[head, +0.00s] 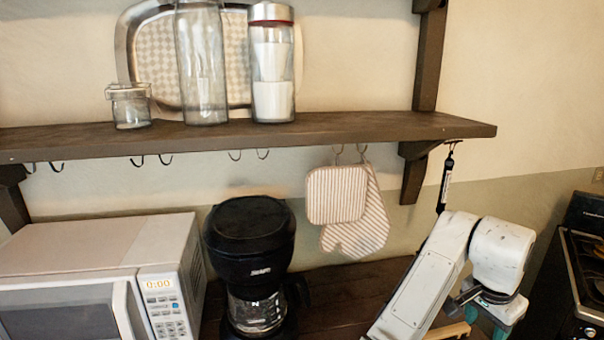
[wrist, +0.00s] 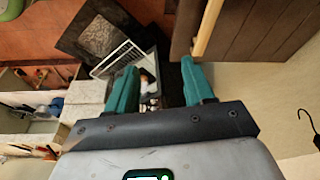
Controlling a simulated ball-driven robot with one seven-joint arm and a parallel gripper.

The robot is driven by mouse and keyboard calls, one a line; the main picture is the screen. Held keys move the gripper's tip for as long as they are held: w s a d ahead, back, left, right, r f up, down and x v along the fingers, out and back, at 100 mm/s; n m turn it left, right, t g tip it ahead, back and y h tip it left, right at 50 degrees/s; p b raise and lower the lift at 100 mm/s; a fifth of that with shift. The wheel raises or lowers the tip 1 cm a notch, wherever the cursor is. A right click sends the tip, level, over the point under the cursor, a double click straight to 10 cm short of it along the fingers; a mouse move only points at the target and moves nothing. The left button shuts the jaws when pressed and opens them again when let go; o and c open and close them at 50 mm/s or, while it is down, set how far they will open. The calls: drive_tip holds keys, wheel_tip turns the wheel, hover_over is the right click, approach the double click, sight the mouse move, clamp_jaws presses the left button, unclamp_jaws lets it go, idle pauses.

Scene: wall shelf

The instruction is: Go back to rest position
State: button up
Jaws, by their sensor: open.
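My gripper (head: 492,312) is low at the right in the head view, below the right end of the wall shelf and in front of the lower wooden surface. Its wrist hides part of it, and only a teal finger shows near the bottom edge. In the wrist view, my gripper (wrist: 162,82) shows two teal fingers spread apart. Nothing is held between them.
A dark wooden shelf (head: 350,128) carries glass jars and a tray. Striped oven mitts (head: 357,225) and a black utensil (head: 446,183) hang below it. A coffee maker (head: 250,240) and microwave (head: 70,262) stand left. A stove (head: 590,275) is far right.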

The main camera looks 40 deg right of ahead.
drive_tip(key=w+a+f+n+t+h, duration=0.2)
drive_tip(key=w+a+f+n, duration=0.55)
drive_tip(key=n, duration=0.55)
drive_tip(key=s+a+f+n+y, duration=0.2)
drive_tip(key=a+f, duration=0.4)
drive_tip(key=a, duration=0.4)
drive_tip(key=s+a+f+n+y, duration=0.2)
drive_tip(key=s+a+f+n, duration=0.3)
drive_tip(key=a, duration=0.5)
wheel_tip(320, 180, down, 2)
drive_tip(key=shift+f+n+y, duration=0.15)
drive_tip(key=shift+n+y, duration=0.15)
drive_tip(key=shift+n, duration=0.1)
drive_tip(key=shift+s, duration=0.1)
